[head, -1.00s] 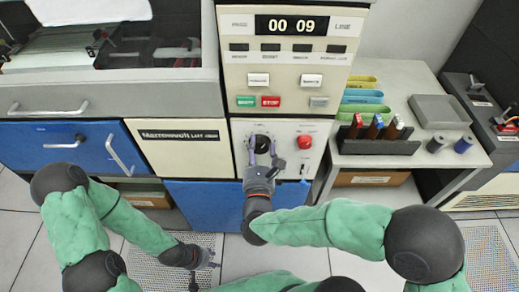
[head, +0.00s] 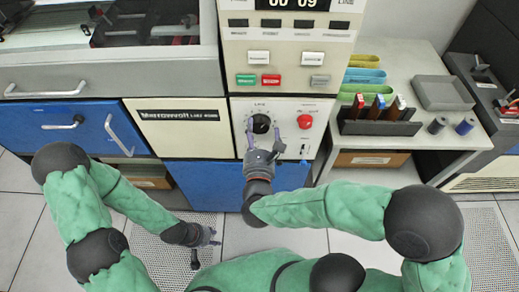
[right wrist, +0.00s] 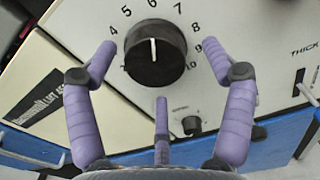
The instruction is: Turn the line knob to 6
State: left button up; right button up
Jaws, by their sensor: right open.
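The line knob (right wrist: 155,55) is a round black dial on a cream panel, with numbers around its upper rim. In the right wrist view its white pointer line stands upright, at the 6. The knob also shows in the head view (head: 261,124) on the front of the machine. My right gripper (head: 264,131) is open in front of the knob, its purple fingers on either side. In the right wrist view both upper fingertips stand apart from the knob, with a third finger below it. My left gripper (head: 207,243) hangs low over the floor, open and empty.
A red button (head: 305,121) sits right of the knob. Above are green (head: 246,79) and red keys and a counter (head: 302,4) cut off at the top. A side table (head: 455,146) with trays and a black holder stands at right. A small black knob (right wrist: 191,124) lies below the dial.

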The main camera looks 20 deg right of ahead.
jog(key=v, duration=1.1)
jog(key=shift+s, duration=0.1)
dwell(0.5)
jog(key=w+a+f+n+g+y+p, duration=0.15)
jog(key=w+f+n+g+y, duration=0.35)
jog(key=n, duration=0.6)
jog(key=w+f+n+g+y+p, duration=0.1)
jog(key=w+f+n+g+p, duration=0.15)
jog(key=f+n, duration=0.7)
jog(key=s+d+f+n+g+y+p, duration=0.1)
jog(key=s+f+n+g+y+p, duration=0.2)
jog(key=s+f+n+g, duration=0.6)
jog(key=s+f+n, duration=0.3)
jog(key=f+n, duration=0.2)
jog(key=n, duration=0.2)
jog(key=shift+s+d+f, duration=0.2)
jog(key=shift+d, duration=0.05)
